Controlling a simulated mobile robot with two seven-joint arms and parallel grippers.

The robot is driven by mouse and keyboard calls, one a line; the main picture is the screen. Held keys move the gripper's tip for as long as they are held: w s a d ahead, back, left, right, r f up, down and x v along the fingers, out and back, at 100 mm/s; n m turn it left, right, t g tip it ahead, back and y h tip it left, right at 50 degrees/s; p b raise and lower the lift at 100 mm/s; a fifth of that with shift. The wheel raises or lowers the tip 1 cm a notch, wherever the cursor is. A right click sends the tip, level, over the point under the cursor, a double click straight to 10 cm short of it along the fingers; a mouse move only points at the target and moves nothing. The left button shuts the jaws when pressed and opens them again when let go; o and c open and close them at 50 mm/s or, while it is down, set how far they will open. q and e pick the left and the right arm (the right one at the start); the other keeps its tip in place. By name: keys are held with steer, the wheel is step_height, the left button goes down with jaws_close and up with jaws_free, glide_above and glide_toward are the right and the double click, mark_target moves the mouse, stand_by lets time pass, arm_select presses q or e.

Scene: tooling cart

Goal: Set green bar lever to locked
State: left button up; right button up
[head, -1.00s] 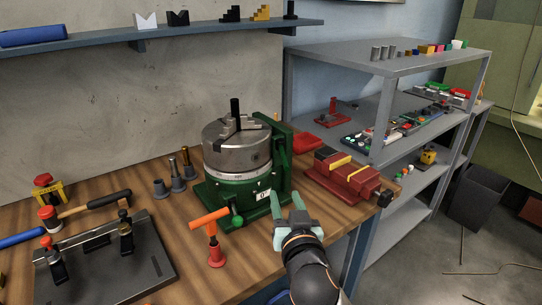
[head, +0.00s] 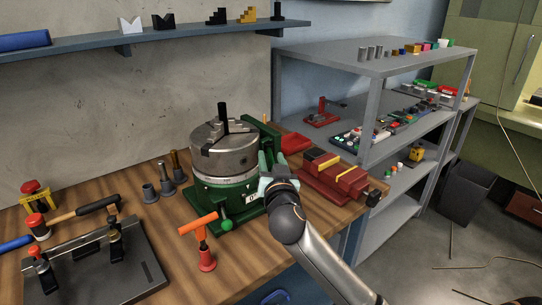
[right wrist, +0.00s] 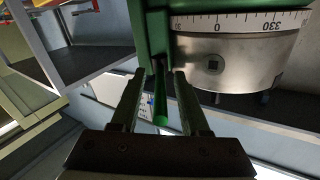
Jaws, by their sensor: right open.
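The green rotary table (head: 208,197) carries a round metal chuck (head: 224,150) on the wooden bench. In the right wrist view, a narrow green bar, seemingly the bar lever (right wrist: 161,112), lies between the fingers of my right gripper (right wrist: 158,78), with a visible gap on each side. The graduated metal ring (right wrist: 235,55) is to its right. In the head view my right gripper (head: 271,161) is at the right side of the rotary table, open, and hides the lever there. A green ball knob (head: 226,225) is at the table's front. My left gripper is not in view.
A red vise (head: 332,177) stands close to the right of my gripper. An orange T-handled tool (head: 206,256) stands at the front, and a dark fixture plate (head: 125,265) lies at the left. Grey shelves (head: 375,65) stand behind at the right.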

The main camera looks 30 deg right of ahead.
steer(key=shift+w+d, duration=0.2)
steer(key=shift+w, duration=0.2)
jaws_close()
stand_by(1.3)
